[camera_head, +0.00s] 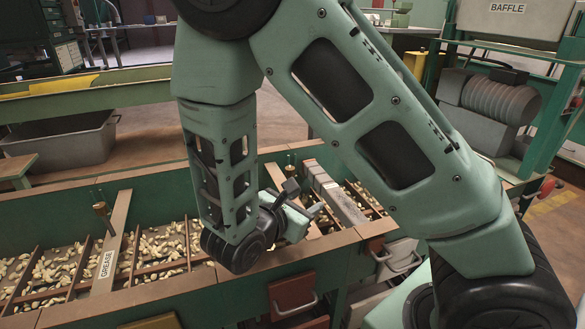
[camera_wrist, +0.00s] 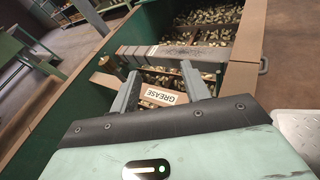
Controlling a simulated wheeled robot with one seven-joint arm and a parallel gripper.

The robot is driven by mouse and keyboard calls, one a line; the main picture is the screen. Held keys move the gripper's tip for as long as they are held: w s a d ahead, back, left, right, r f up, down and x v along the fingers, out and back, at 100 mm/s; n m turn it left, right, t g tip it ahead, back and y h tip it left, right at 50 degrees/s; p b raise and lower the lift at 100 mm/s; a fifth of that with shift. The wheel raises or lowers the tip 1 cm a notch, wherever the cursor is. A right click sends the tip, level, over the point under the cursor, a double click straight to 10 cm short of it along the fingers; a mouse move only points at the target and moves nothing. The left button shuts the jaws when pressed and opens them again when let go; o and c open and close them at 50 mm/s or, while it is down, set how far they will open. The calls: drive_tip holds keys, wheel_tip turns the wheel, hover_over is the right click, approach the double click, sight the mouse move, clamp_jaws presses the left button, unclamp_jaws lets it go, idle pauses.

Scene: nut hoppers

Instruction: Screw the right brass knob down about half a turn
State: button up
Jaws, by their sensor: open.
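A second thin upright rod (camera_head: 290,160) shows near my gripper in the head view, but I cannot clearly see the right brass knob there. My gripper (camera_head: 304,197) is over the right hopper. In the wrist view my gripper (camera_wrist: 160,72) has its two grey fingers apart with nothing held between them. A GREASE label (camera_wrist: 162,97) on a plank shows beyond and between the fingers. A small brownish piece (camera_wrist: 103,61) is left of the fingers, too small to identify.
A grey segmented bar (camera_head: 337,194) lies across the right hopper near my gripper; it crosses the wrist view too (camera_wrist: 175,53). Green hopper walls surround compartments of nuts (camera_head: 160,243). Drawers with handles (camera_head: 294,297) are on the front. A grey bin (camera_head: 60,140) stands behind.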

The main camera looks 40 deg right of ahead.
sight(292, 167)
drive_tip(key=w+f+n+t, duration=0.2)
drive_tip(key=w+n+t, duration=0.4)
drive_tip(key=w+t, duration=0.1)
drive_tip(key=b+x, duration=0.2)
drive_tip(key=x, duration=0.3)
drive_tip(key=b+x, duration=0.2)
drive_tip(key=x, duration=0.3)
drive_tip(key=shift+w+a, duration=0.2)
drive_tip(key=shift+w, duration=0.1)
drive_tip(key=shift+w+d, duration=0.4)
drive_tip(key=shift+d, duration=0.05)
drive_tip(key=shift+r, duration=0.1)
drive_tip(key=c, duration=1)
